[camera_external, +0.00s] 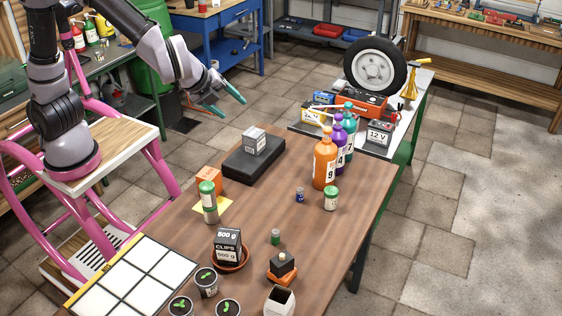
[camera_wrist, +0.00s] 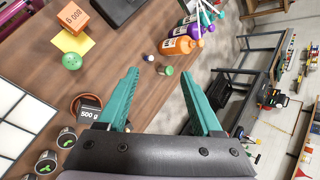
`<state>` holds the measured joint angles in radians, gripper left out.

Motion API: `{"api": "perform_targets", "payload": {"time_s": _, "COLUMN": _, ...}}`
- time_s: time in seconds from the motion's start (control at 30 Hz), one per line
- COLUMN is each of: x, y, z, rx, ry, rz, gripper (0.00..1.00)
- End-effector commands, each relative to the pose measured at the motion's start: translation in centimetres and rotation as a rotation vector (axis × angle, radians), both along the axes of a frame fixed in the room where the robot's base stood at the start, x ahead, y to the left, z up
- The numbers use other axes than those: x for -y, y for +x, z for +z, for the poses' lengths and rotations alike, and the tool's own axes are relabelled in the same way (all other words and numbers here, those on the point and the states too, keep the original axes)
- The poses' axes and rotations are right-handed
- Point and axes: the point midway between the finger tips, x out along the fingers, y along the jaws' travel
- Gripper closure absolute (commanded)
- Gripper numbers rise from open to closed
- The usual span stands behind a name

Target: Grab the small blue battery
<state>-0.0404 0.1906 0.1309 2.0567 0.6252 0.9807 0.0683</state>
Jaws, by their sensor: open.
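The small blue battery (camera_external: 300,195) stands upright on the brown table, left of a white jar with a green lid (camera_external: 330,198) and in front of the orange bottle (camera_external: 325,165). In the wrist view the battery (camera_wrist: 148,57) is a small dark cylinder just beyond the left fingertip, beside the jar (camera_wrist: 165,71). My gripper (camera_external: 233,108) is up in the air beyond the table's far left side, well away from the battery. Its two teal fingers are spread apart, with nothing held between them; they also show in the wrist view (camera_wrist: 159,73).
Orange, purple (camera_external: 339,142) and teal bottles stand behind the battery. A black block (camera_external: 236,165) bears a grey box (camera_external: 254,141). A small green cylinder (camera_external: 276,237), a black weight on an orange base (camera_external: 282,267) and potted plants stand nearer. Bare wood surrounds the battery's left and front.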

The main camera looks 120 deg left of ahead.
Motion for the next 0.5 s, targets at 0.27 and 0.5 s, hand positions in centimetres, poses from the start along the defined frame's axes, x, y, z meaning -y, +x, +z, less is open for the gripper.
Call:
{"api": "perform_targets", "payload": {"time_s": 0.27, "x": -6.8, "y": 6.5, "z": -10.0, "rx": -0.278, "ry": 0.214, "rz": -0.128, "gripper": 0.33}}
{"api": "perform_targets", "payload": {"time_s": 0.5, "x": -11.8, "y": 10.2, "z": -20.2, "rx": -0.517, "ry": 0.384, "rz": -0.28, "gripper": 0.33}}
